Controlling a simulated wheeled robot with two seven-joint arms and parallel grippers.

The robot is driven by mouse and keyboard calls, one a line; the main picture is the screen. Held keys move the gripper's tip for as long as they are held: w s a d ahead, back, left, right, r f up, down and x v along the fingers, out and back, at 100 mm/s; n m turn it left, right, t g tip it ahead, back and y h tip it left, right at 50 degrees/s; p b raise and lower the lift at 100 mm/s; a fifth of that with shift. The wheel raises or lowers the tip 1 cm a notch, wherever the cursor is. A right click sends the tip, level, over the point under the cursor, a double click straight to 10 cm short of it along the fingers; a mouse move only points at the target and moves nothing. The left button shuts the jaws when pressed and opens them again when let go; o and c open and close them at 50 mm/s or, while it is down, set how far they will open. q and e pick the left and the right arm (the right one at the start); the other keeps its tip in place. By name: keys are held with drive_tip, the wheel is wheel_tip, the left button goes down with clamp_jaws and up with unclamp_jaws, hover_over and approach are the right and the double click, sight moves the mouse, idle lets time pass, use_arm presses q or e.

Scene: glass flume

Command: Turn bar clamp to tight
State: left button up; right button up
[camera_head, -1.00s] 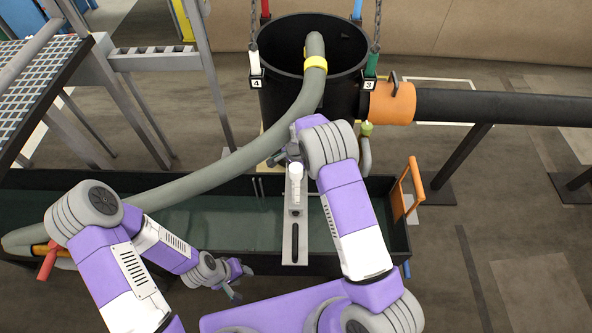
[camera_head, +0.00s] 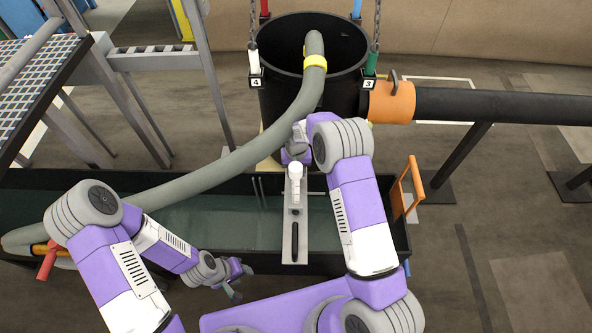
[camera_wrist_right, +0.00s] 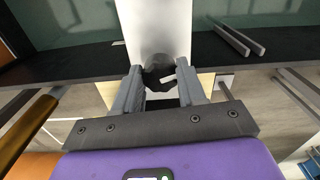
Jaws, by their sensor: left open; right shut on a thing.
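A flat grey slotted metal bar (camera_head: 295,232) lies across the flume, with a white fitting (camera_head: 295,175) standing on it. In the right wrist view, a dark round knob (camera_wrist_right: 158,74), apparently the bar clamp's, sits at the end of the pale plate (camera_wrist_right: 152,25). My right gripper (camera_wrist_right: 162,85) is shut on this knob, one finger on each side. In the head view my right wrist is at the bar's far end, and its fingers are hidden. My left gripper (camera_head: 236,291) is open and empty, near the flume's front side, left of the bar.
The flume trough (camera_head: 215,216) holds dark green water. A black barrel (camera_head: 285,88) with a grey hose (camera_head: 235,158) stands just behind my right wrist. An orange handle (camera_head: 413,180) rises at the flume's right end, and a black pipe (camera_head: 500,105) runs right.

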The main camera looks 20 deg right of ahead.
drive_tip(key=n, duration=1.1)
drive_tip(key=shift+w, duration=0.1)
drive_tip(key=shift+n, duration=1.8)
drive_tip(key=o, duration=1)
drive_tip(key=shift+o, duration=0.2)
wheel_tip(320, 180, up, 8)
drive_tip(key=shift+f+p, duration=0.15)
drive_tip(key=shift+p, duration=0.8)
